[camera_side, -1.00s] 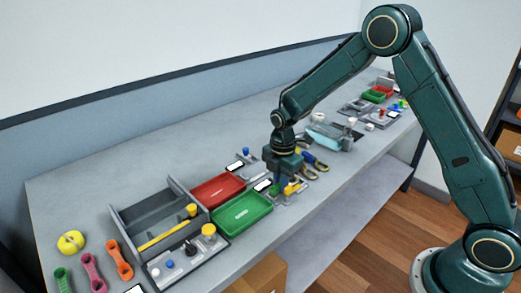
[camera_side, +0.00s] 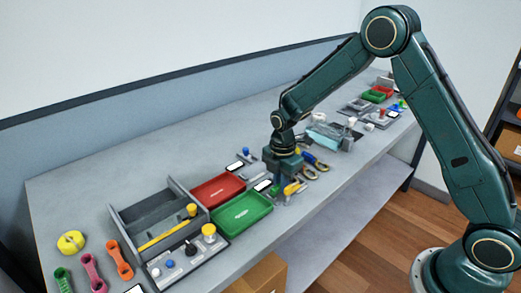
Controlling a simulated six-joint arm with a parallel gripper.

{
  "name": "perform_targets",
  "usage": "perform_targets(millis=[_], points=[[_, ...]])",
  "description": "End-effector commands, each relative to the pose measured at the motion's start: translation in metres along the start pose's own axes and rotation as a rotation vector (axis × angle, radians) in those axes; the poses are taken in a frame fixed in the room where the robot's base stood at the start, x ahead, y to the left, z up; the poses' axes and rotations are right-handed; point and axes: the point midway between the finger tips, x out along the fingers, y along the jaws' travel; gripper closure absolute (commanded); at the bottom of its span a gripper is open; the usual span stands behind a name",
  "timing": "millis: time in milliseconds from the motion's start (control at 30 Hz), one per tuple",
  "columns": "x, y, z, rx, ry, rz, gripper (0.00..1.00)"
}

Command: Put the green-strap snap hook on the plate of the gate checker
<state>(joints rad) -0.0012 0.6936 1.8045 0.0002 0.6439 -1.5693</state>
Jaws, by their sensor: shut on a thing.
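My gripper (camera_side: 284,181) is low over the bench, right of the green tray, with its jaws shut. A small green patch (camera_side: 275,188) shows at the jaws and looks like the green-strap snap hook; its metal part is too small and hidden to make out. Just beneath and beside the jaws is a small grey device with a white display (camera_side: 263,185) and a yellow part (camera_side: 292,188); it looks like the gate checker. Its plate is mostly hidden by my gripper, so I cannot tell whether the hook touches it.
A green tray (camera_side: 242,212) and a red tray (camera_side: 218,190) stand left of my gripper. Blue- and yellow-handled items (camera_side: 315,161) lie close on its right. A grey divided box (camera_side: 152,214) is further left.

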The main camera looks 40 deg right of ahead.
Motion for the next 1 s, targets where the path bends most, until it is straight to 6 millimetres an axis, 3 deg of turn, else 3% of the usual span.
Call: perform_targets(millis=[267,300,400,600,700,1000], points=[[0.0004,0.0000,0.0000,0.000,0.000,0.000,1.00],[0.0004,0.0000,0.0000,0.000,0.000,0.000,0.78],[0.0004,0.0000,0.0000,0.000,0.000,0.000,0.61],[0.0007,-0.0005,0.0000,0.000,0.000,-0.002,0.61],[0.0007,-0.0009,0.0000,0.000,0.000,-0.003,0.49],[0.0013,-0.0032,-0.0001,-0.001,0.000,-0.011,0.51]])
